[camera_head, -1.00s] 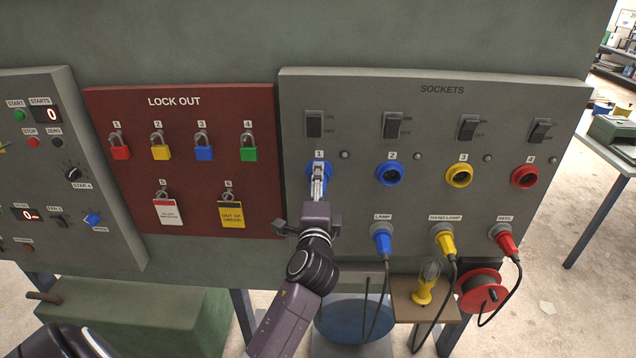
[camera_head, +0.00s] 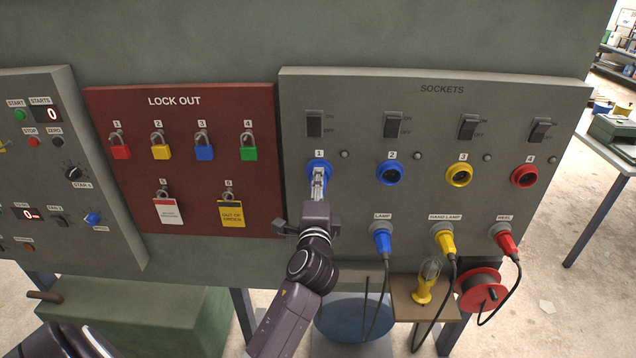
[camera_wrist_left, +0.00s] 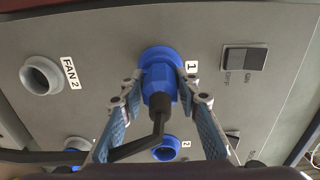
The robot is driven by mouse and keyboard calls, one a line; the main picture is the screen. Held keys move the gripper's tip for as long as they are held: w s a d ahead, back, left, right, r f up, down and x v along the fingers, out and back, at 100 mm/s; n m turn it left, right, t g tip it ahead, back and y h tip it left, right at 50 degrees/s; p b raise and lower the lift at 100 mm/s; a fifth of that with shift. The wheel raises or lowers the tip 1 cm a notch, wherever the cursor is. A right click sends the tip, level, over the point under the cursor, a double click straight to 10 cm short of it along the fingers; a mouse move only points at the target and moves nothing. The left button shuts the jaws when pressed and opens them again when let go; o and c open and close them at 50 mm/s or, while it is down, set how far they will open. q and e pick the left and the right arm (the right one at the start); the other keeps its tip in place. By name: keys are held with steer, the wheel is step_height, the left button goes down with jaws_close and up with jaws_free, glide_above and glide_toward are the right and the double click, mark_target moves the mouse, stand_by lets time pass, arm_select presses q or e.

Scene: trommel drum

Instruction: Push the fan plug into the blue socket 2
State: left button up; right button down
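The fan plug (camera_wrist_left: 158,88) is blue with a black cable. In the left wrist view it lines up with blue socket 1 (camera_wrist_left: 160,56), at its mouth or in it; how deep I cannot tell. My left gripper (camera_wrist_left: 160,86) is closed on the plug's sides; in the head view the same gripper (camera_head: 318,178) covers most of socket 1. Blue socket 2 (camera_head: 390,173) is empty, with a dark opening, to the right of socket 1. It also shows in the left wrist view (camera_wrist_left: 168,148). My right gripper is not in view.
Yellow socket 3 (camera_head: 459,175) and red socket 4 (camera_head: 525,175) are empty. The lamp plug (camera_head: 382,241), hand lamp plug (camera_head: 445,241) and reel plug (camera_head: 507,241) sit below with hanging cables. Switches (camera_head: 392,125) line the panel top. An empty grey holder (camera_wrist_left: 42,76) is marked FAN.

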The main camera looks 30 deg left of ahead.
arm_select(q)
jaws_close()
steer(key=shift+s+d+f, duration=0.1)
steer(key=shift+s+d, duration=0.1)
steer(key=shift+v, duration=2.4)
steer(key=shift+s+d, duration=0.15)
steer(key=shift+s, duration=0.15)
steer(key=shift+v, duration=2.5)
steer(key=shift+w, duration=0.1)
